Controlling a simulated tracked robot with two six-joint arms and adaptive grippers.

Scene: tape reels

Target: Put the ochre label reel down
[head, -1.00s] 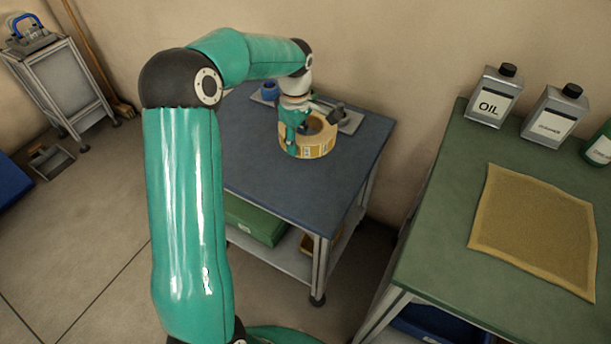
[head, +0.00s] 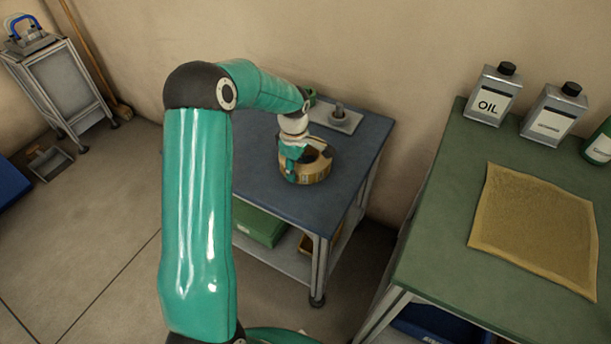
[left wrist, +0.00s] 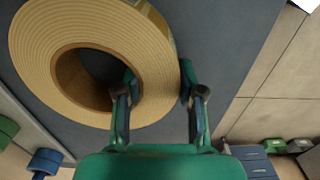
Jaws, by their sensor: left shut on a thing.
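The ochre label reel (head: 318,172) is a wide ring with a wound tan face and a brown core. It is over the blue-grey tabletop (head: 262,188); I cannot tell whether it touches the top. My left gripper (head: 291,157) is shut on the reel's wall. In the left wrist view, one finger of the gripper (left wrist: 159,78) is inside the core hole and the other is outside the rim of the reel (left wrist: 40,50). My right gripper is not in view.
A grey plate with a short peg (head: 339,117) sits at the table's back. A blue spool (left wrist: 46,160) and a green one (left wrist: 8,130) show in the left wrist view. The tabletop's front is clear. A green bench (head: 440,220) with bottles and an ochre mat (head: 535,230) stands right.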

